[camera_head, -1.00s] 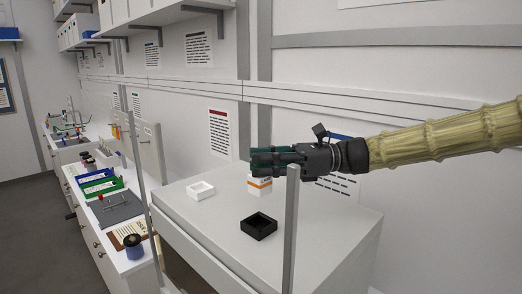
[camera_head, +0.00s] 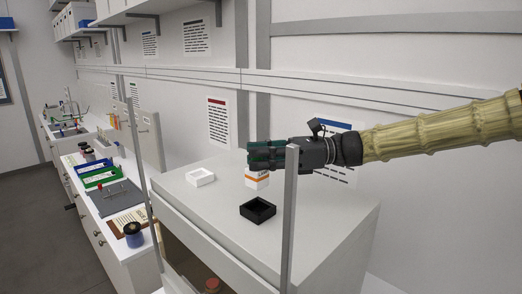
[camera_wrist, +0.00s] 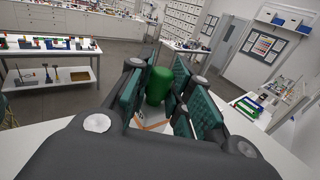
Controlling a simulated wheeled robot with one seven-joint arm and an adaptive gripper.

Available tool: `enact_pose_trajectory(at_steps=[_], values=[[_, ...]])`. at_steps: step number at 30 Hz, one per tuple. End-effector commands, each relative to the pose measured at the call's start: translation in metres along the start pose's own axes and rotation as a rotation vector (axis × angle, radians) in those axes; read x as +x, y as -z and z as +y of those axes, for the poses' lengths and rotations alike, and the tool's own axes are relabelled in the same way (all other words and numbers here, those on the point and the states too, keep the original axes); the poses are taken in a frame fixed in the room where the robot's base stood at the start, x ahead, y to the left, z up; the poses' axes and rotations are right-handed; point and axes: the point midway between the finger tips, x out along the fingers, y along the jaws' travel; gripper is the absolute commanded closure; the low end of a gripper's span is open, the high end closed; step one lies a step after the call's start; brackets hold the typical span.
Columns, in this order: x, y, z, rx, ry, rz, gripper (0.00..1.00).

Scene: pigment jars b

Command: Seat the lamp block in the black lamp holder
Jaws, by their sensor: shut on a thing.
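The lamp block (camera_head: 257,179) is white with an orange stripe and dark lettering, upright below my gripper (camera_head: 262,154). In the wrist view, the green fingers of my gripper (camera_wrist: 158,92) are closed around a green knob (camera_wrist: 158,85) above the block's white and orange top (camera_wrist: 152,125). The black lamp holder (camera_head: 258,210) is a square open tray on the white cabinet top, empty, just in front of and below the block in the head view. The block is apart from the holder. Whether its underside touches the cabinet top is hard to tell.
An empty white square holder (camera_head: 200,177) sits to the left on the same cabinet top (camera_head: 310,222). A grey upright post (camera_head: 290,220) stands in front, right of the black holder. A lower bench at left carries a jar (camera_head: 133,234) and trays.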

Motion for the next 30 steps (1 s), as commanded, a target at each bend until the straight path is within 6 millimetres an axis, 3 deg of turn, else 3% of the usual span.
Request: enact_pose_trajectory(at_steps=[8, 18, 30], values=[[0.002, 0.012, 0.02, -0.016, 0.0, 0.0, 1.0], [0.001, 0.036, 0.003, -0.005, -0.001, -0.001, 1.0], [0.001, 0.036, 0.003, -0.006, -0.001, -0.001, 1.0]])
